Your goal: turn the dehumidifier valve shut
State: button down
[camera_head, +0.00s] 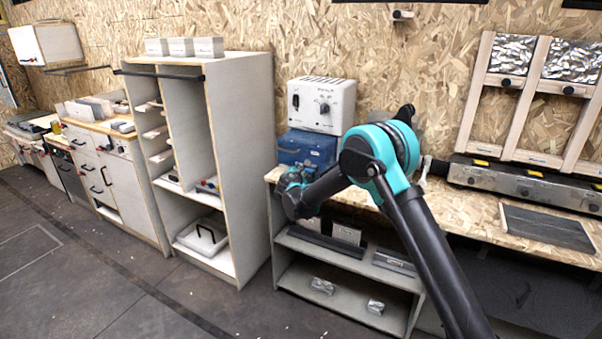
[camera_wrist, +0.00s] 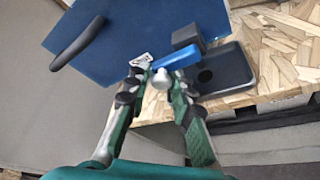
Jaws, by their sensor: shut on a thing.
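The dehumidifier seems to be the blue box (camera_head: 308,146) on the wooden bench, under a white unit; my arm partly covers it. In the wrist view its blue panel (camera_wrist: 115,48) fills the top left, with a curved dark handle (camera_wrist: 77,44). The valve's blue lever (camera_wrist: 180,56) sticks out beside a black block (camera_wrist: 185,36) at the panel's right edge. My gripper (camera_wrist: 157,74) is shut on the lever's near end, where a pale rounded piece shows between the fingers. In the head view my arm hides the grip.
A dark shallow tray (camera_wrist: 226,68) lies on the bench right of the lever. The white unit (camera_head: 322,104) with knobs stands above the blue box. A tall open cabinet (camera_head: 240,165) stands close on the left. The bench top (camera_head: 462,212) is partly clear to the right.

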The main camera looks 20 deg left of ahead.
jog(key=shift+w+d, duration=0.1)
jog(key=shift+d, duration=0.1)
jog(key=c, duration=1.4)
grip_release()
jog(key=shift+a, duration=0.1)
jog(key=v, duration=1.2)
